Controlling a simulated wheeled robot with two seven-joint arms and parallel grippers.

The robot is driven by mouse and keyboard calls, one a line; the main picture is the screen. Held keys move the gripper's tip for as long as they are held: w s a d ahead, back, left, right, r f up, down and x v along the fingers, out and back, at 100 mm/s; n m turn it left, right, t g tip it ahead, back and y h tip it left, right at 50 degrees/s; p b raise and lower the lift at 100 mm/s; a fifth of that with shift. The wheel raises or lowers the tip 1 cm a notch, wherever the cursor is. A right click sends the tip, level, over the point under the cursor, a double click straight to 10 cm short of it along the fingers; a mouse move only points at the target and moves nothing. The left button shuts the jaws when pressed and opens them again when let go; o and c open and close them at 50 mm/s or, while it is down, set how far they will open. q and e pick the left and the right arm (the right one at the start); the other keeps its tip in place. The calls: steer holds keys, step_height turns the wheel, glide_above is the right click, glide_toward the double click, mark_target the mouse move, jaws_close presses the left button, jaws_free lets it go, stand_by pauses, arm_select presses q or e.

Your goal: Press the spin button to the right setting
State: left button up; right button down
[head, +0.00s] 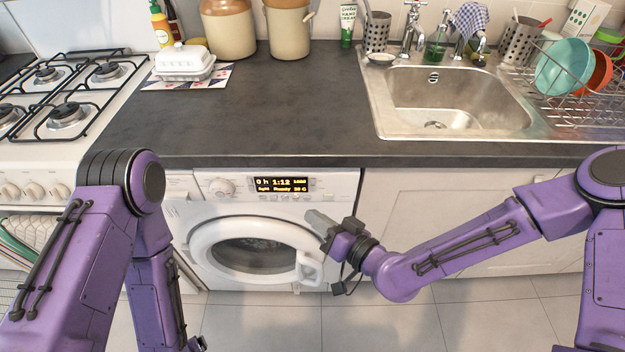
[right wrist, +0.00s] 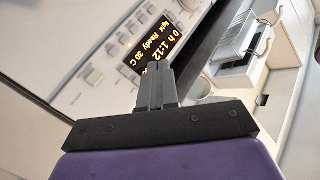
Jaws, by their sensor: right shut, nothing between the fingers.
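The washer (head: 214,256) stands under the counter with its round door closed. A row of small buttons lies under the display, also seen in the right wrist view (right wrist: 125,39); I cannot tell which is spin. My right gripper (head: 316,218) is shut and empty in front of the panel's lower right part. In the right wrist view its closed fingers (right wrist: 157,76) overlap the display's edge.
A round dial (head: 221,188) sits left of the display. The dark counter (head: 280,110) overhangs the washer, with a sink (head: 455,95) at right and a gas stove (head: 60,100) at left. White cabinet doors (head: 440,205) are right of the washer.

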mark_target(304, 183)
steer(key=w, duration=0.6)
steer(key=shift+b, duration=0.3)
steer(key=shift+w, duration=0.15)
stand_by(1.5)
steer(key=shift+w, duration=0.3)
steer(key=shift+w, duration=0.35)
stand_by(0.6)
steer(key=shift+s, duration=0.8)
steer(key=shift+s+b, duration=0.3)
steer(key=shift+s, duration=2.2)
